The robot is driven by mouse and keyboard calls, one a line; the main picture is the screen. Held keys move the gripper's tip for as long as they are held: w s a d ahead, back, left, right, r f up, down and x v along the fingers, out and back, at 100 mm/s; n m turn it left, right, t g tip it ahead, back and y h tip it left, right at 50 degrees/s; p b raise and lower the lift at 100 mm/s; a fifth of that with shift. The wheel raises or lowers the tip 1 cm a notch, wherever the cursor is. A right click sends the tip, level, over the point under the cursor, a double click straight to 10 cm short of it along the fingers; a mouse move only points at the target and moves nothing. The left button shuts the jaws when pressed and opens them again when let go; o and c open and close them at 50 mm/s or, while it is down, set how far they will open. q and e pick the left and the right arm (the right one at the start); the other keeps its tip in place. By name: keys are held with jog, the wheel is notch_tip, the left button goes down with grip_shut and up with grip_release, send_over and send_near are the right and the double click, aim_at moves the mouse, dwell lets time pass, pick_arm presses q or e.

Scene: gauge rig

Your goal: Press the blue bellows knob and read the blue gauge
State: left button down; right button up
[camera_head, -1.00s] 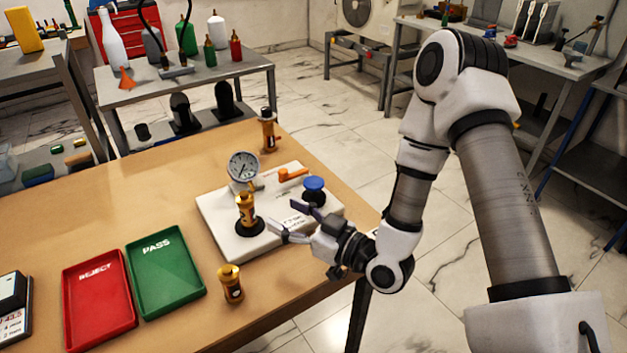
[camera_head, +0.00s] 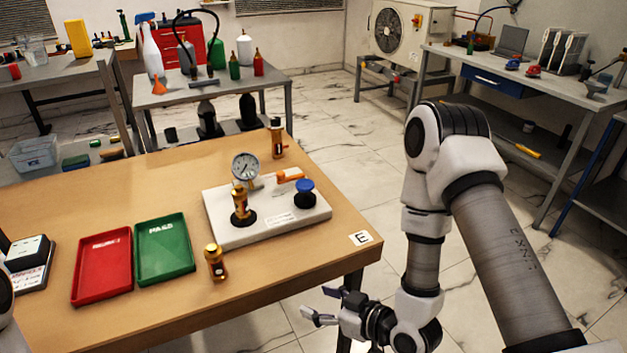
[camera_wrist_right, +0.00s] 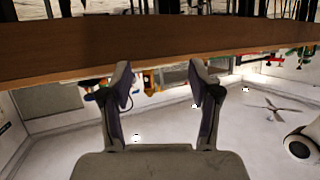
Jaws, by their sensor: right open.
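The blue bellows knob (camera_head: 305,187) sits on a black bellows at the right end of the white rig base (camera_head: 262,236). The round gauge (camera_head: 245,167) stands at the back of the base, with a white face too small to read; no blue shows on it. A brass cylinder (camera_head: 239,201) stands upright on the base in front of the gauge. An orange lever (camera_head: 290,175) lies behind the knob. My right gripper (camera_head: 325,305) is open and empty, off the table's front right edge, well apart from the knob. It also shows open in the right wrist view (camera_wrist_right: 162,88). My left gripper is out of view.
A red tray (camera_head: 103,284) and a green tray (camera_head: 165,268) lie left of the rig. One brass cylinder (camera_head: 216,262) stands before the base, another (camera_head: 277,138) behind it. The wooden table (camera_head: 320,262) has clear room near its right edge, by the E label (camera_head: 361,238).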

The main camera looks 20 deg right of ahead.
jog(key=s+d+f+m+g+h, duration=0.2)
jog(key=s+f+g, duration=0.4)
jog(key=s+f, duration=0.3)
jog(key=s+d+f+m+g+h, duration=0.3)
jog(key=s+f+g, duration=0.3)
jog(key=s+f, duration=0.3)
jog(key=s+h, duration=0.1)
jog(key=s, duration=0.2)
